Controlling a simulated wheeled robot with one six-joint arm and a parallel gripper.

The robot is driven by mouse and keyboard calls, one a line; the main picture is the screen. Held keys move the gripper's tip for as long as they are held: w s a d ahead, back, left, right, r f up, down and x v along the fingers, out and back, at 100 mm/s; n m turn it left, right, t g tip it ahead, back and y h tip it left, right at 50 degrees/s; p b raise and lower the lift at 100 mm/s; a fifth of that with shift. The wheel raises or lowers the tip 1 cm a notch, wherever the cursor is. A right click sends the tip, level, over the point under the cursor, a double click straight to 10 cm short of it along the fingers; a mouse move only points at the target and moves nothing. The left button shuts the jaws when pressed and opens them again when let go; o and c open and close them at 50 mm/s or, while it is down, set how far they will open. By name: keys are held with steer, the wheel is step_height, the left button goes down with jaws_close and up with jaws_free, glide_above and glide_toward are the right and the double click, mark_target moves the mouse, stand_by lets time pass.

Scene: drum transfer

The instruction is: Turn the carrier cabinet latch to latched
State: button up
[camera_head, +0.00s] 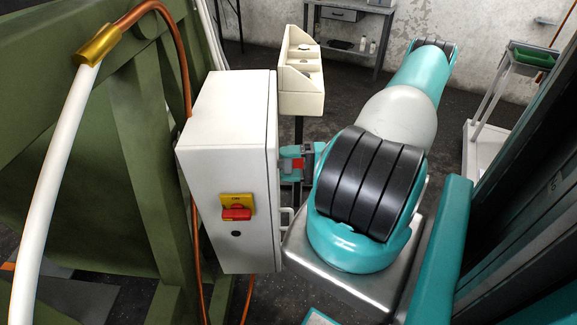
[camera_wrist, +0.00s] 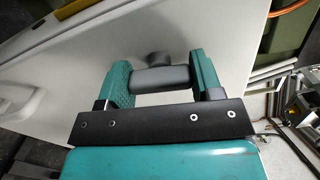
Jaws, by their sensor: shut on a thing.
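The carrier cabinet (camera_head: 229,150) is a white box at the centre left of the head view. Its door face (camera_wrist: 60,70) fills much of the wrist view. The latch (camera_wrist: 162,78) is a dark grey bar with a round hub behind it, on that face. My gripper (camera_wrist: 161,72) is shut on the latch bar, one teal finger at each end. In the head view my gripper (camera_head: 291,164) is at the cabinet's right side, where the latch itself is hidden. I cannot tell from the frames whether it is latched.
A red rotary switch (camera_head: 237,213) on a yellow plate is on the cabinet's near face. A pale handle (camera_head: 288,219) sits below my gripper. A green frame (camera_head: 140,150) with hoses stands left. A cream bin (camera_head: 301,80) stands behind the cabinet.

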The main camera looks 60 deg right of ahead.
steer(key=shift+n, duration=0.7)
steer(key=o, duration=0.9)
steer(key=b+v, duration=0.1)
steer(key=v, duration=1.6)
steer(key=shift+s+d, duration=0.15)
steer(key=shift+d, duration=0.05)
